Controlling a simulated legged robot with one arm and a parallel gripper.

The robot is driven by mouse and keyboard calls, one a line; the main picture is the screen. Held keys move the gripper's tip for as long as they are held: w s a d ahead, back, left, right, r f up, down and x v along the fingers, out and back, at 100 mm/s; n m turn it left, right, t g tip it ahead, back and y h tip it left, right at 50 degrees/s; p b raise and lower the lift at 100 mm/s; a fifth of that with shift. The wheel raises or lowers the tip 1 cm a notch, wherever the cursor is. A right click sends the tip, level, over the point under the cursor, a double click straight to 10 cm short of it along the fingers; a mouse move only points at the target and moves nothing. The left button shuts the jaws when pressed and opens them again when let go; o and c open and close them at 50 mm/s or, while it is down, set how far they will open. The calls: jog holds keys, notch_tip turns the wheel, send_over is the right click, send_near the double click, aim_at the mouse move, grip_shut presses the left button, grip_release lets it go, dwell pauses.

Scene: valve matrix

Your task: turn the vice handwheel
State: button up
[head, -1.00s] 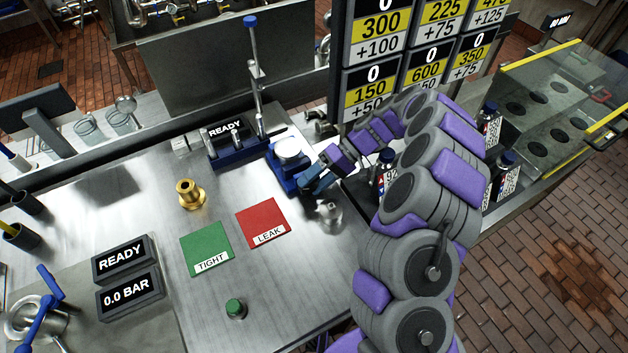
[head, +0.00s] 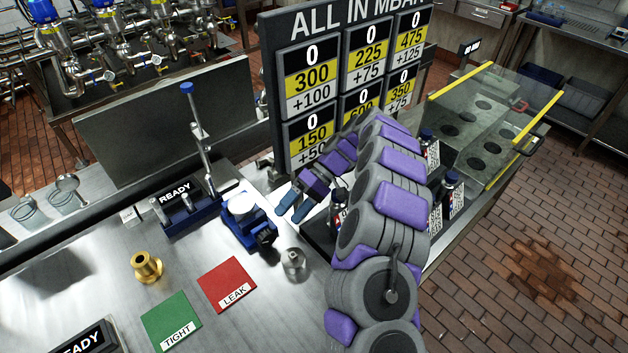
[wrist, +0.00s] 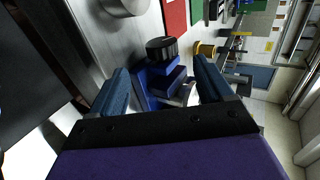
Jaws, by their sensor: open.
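The blue vice (head: 243,222) stands on the steel bench, with a white round piece (head: 241,204) in it. Its black handwheel (head: 266,238) sticks out at the lower right of the vice; in the wrist view the handwheel (wrist: 162,48) shows between my fingers, with the blue vice body (wrist: 166,85) next to it. My gripper (head: 291,211) is open and empty, to the right of the vice and apart from the handwheel in the head view. In the wrist view both blue fingers (wrist: 160,68) stand well apart, one to each side of the handwheel.
A grey metal fitting (head: 293,263) stands on the bench close below the handwheel. A brass fitting (head: 147,267), a red LEAK plate (head: 227,282) and a green TIGHT plate (head: 171,318) lie left. Bottles (head: 453,193) and the number board (head: 345,70) are near my arm.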

jog(key=p+v, duration=0.5)
jog(key=v, duration=0.4)
jog(key=shift+r, duration=0.15)
jog(key=shift+w+d, duration=0.1)
jog(key=shift+w, duration=0.05)
dwell(0.5)
